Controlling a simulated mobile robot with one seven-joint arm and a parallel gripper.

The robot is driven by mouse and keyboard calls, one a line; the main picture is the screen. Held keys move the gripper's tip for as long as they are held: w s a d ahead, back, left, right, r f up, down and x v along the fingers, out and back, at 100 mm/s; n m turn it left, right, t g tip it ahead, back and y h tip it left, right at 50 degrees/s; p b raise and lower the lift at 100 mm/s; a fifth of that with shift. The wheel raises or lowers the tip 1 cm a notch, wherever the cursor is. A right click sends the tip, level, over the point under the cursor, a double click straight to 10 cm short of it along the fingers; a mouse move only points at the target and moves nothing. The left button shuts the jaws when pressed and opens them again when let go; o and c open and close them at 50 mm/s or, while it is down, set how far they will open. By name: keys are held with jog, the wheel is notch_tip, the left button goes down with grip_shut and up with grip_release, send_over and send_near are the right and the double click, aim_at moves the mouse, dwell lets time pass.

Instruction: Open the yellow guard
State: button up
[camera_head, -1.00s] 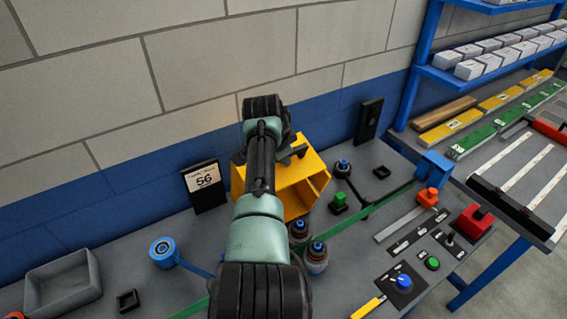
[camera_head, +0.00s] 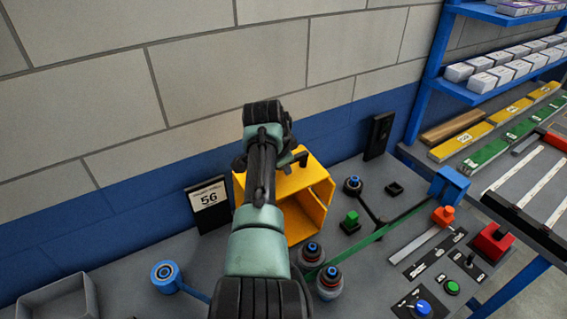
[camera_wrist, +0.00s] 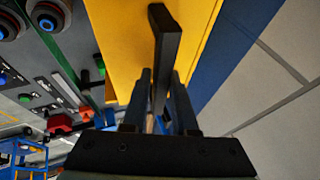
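The yellow guard (camera_head: 318,190) is a box-like cover on the bench by the wall, with an open hollow side facing right in the head view. Its yellow face also shows in the wrist view (camera_wrist: 122,40). A dark bar-shaped handle (camera_wrist: 166,40) stands out from it. My gripper (camera_wrist: 161,75) has one finger on each side of the handle. Whether both fingers press on it is not clear. In the head view my arm hides the fingertips and part of the guard's left side.
Two round dark posts with blue tops (camera_head: 329,282) stand in front, near my arm. A green block (camera_head: 350,222) and a control panel (camera_head: 437,285) lie to the right. The wall (camera_head: 90,90) is close behind.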

jog(key=o, duration=0.3)
jog(key=shift+r, duration=0.1)
jog(key=b+v, duration=0.2)
jog(key=v, duration=1.1)
jog(key=shift+w, duration=0.1)
